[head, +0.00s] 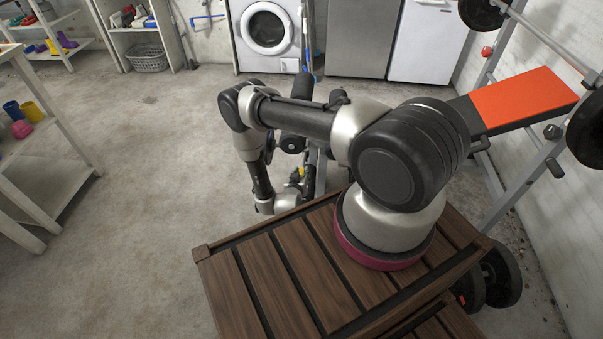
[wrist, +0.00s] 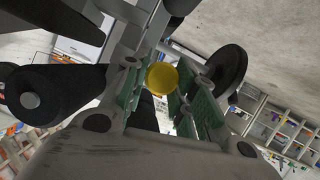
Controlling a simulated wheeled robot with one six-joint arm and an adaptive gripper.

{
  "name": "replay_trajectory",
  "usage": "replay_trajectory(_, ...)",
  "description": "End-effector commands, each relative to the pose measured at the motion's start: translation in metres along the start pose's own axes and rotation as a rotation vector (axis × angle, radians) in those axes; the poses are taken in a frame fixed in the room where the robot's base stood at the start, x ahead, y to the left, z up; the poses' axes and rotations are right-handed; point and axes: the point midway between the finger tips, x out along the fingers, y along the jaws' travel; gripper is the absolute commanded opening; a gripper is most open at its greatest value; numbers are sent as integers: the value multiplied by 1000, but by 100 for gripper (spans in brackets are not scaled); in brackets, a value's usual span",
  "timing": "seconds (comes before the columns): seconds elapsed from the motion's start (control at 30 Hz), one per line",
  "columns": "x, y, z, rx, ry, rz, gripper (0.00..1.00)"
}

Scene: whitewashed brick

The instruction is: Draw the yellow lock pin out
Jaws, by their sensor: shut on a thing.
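The yellow lock pin shows its round yellow knob (wrist: 162,78) in the wrist view, between the two green-padded fingers of my gripper (wrist: 160,88). The fingers are shut on the knob, one on each side. The pin's shaft is hidden behind the knob, so I cannot tell how deep it sits. In the head view a small yellow spot of the pin (head: 300,171) shows beside grey metal uprights, at the end of my arm. My gripper is mostly hidden there by my own wrist.
A weight bench with an orange pad (head: 526,100) and black weight plates (head: 587,128) stands at the right. A washing machine (head: 266,27) is against the back wall. White shelves (head: 45,150) stand at the left. The concrete floor (head: 150,150) between is clear.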

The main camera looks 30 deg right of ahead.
Motion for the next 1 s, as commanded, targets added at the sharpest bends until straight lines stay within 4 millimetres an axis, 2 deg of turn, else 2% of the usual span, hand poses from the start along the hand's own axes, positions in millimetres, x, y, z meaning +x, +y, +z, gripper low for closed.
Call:
replay_trajectory(0.53,-5,0,-1,-1,1,-1,1)
replay_trajectory(1.0,-16,6,-29,-1,1,0,1)
